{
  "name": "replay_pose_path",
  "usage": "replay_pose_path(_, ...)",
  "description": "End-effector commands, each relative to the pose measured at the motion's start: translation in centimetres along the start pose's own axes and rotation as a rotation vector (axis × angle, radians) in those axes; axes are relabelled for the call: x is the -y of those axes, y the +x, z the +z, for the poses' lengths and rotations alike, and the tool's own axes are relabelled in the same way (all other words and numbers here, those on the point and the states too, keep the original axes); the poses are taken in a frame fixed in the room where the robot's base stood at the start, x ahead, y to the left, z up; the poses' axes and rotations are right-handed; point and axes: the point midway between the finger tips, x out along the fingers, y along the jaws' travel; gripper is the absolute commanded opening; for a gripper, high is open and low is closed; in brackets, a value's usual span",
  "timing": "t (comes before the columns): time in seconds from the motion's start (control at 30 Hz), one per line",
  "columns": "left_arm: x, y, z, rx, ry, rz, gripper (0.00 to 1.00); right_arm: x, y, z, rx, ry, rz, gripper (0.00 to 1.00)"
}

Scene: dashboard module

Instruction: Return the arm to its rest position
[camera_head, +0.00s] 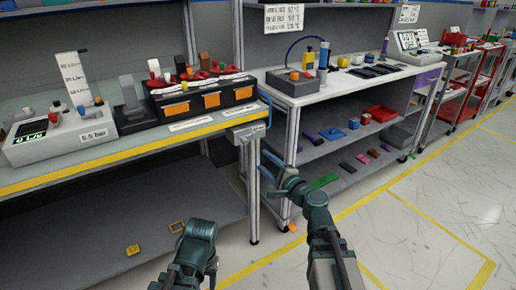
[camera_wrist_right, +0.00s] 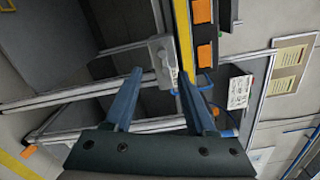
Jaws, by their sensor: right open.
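My right arm (camera_head: 317,215) reaches up from the bottom of the head view. My right gripper (camera_head: 267,166) is beside the front corner of the left workbench, near the gap between the two benches. In the right wrist view my right gripper (camera_wrist_right: 160,85) shows two blue fingers spread wide with nothing held between them. A grey box (camera_wrist_right: 160,58) on the bench edge shows beyond the fingertips, apparently not gripped. My left arm (camera_head: 198,245) shows only as a bent link at the bottom; its gripper is not in view.
The left workbench (camera_head: 150,155) has a yellow front strip and carries a black unit with orange labels (camera_head: 205,98) and a grey meter box (camera_head: 62,135). A second bench (camera_head: 350,88) stands to the right. The floor (camera_head: 420,225) at the right is clear.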

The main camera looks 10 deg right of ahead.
Motion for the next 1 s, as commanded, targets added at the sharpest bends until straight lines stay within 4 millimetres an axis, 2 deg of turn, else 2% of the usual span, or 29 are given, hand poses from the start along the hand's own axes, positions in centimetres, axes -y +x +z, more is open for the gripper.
replay_pose_path(0.07, 0.0, 0.0, 0.0, 0.0, 0.0, 0.0, 0.54, -1.4, 0.4, 1.9, 0.049, -0.063, 0.052, 0.56)
replay_pose_path(0.13, 0.0, 0.0, 0.0, 0.0, 0.0, 0.0, 0.54, -3.8, 0.7, 4.5, 0.124, -0.165, 0.134, 0.56)
replay_pose_path(0.27, 0.0, 0.0, 0.0, 0.0, 0.0, 0.0, 0.54, -10.8, 0.0, 10.5, 0.33, -0.436, 0.367, 0.56)
replay_pose_path(0.3, 0.0, 0.0, 0.0, 0.0, 0.0, 0.0, 0.54, -13.1, -0.7, 11.9, 0.398, -0.524, 0.448, 0.56)
replay_pose_path(0.4, 0.0, 0.0, 0.0, 0.0, 0.0, 0.0, 0.54, -18.5, -3.3, 14.4, 0.558, -0.738, 0.652, 0.56)
replay_pose_path(0.53, 0.0, 0.0, 0.0, 0.0, 0.0, 0.0, 0.54, -23.8, -7.7, 15.2, 0.736, -0.986, 0.917, 0.56)
replay_pose_path(0.63, 0.0, 0.0, 0.0, 0.0, 0.0, 0.0, 0.54, -25.9, -10.8, 14.7, 0.831, -1.131, 1.094, 0.56)
replay_pose_path(0.77, 0.0, 0.0, 0.0, 0.0, 0.0, 0.0, 0.54, -27.0, -14.0, 13.5, 0.914, -1.275, 1.291, 0.56)
replay_pose_path(0.97, 0.0, 0.0, 0.0, 0.0, 0.0, 0.0, 0.54, -26.7, -17.9, 11.6, 0.984, -1.444, 1.565, 0.56)
replay_pose_path(1.0, 0.1, -1.4, 0.1, 0.0, 0.0, 0.0, 0.54, -25.2, -18.0, 11.9, 0.983, -1.448, 1.576, 0.56)
